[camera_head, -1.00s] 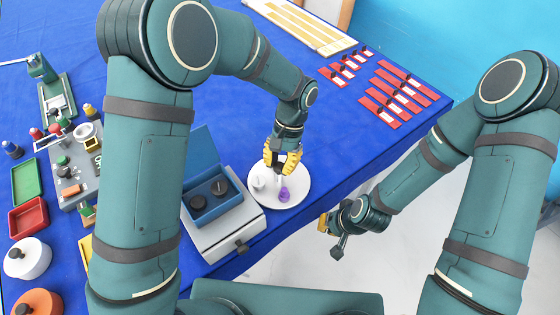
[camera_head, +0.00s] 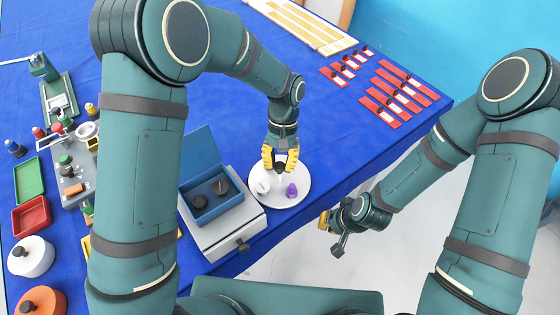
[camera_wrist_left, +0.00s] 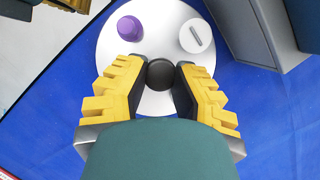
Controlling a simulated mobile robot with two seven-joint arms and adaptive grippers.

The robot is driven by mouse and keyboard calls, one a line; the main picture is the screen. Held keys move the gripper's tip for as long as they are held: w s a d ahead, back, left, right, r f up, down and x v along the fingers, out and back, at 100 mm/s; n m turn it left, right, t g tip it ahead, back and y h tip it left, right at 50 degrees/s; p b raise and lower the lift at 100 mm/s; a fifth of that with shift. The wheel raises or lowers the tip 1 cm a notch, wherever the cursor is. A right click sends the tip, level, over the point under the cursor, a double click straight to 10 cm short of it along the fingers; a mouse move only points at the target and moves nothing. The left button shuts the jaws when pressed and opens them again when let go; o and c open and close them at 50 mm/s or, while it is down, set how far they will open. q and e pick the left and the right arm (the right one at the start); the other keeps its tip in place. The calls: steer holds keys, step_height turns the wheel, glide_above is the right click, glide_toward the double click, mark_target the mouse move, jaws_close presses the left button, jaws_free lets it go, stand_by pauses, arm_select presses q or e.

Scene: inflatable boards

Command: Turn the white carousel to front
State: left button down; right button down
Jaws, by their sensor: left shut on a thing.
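The white carousel (camera_head: 299,199) is a round white disc on the blue table, beside the grey box near the table's front edge. It carries a purple piece (camera_head: 291,190) and a white piece (camera_head: 262,186). In the left wrist view the disc (camera_wrist_left: 150,28) has the purple piece (camera_wrist_left: 130,29) upper left and the white piece (camera_wrist_left: 196,37) upper right. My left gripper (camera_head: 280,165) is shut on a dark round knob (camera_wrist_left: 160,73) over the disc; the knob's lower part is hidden. My right gripper (camera_head: 326,221) hangs off the table, its fingers too small to judge.
A grey box with an open blue case (camera_head: 212,198) stands close to the disc's left. Red cards (camera_head: 395,98) lie at the back right. Trays and a white drum (camera_head: 31,258) are at the left. The table right of the disc is clear.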

arm_select(q)
steer(key=shift+s+f, duration=0.2)
stand_by(0.3)
steer(key=c, duration=0.6)
jaws_free()
steer(key=shift+r, duration=0.1)
steer(key=shift+w+r, duration=0.15)
steer(key=shift+w+r, duration=0.15)
steer(key=shift+r, duration=0.1)
steer(key=v, duration=1.1)
steer(key=shift+a+r, duration=0.1)
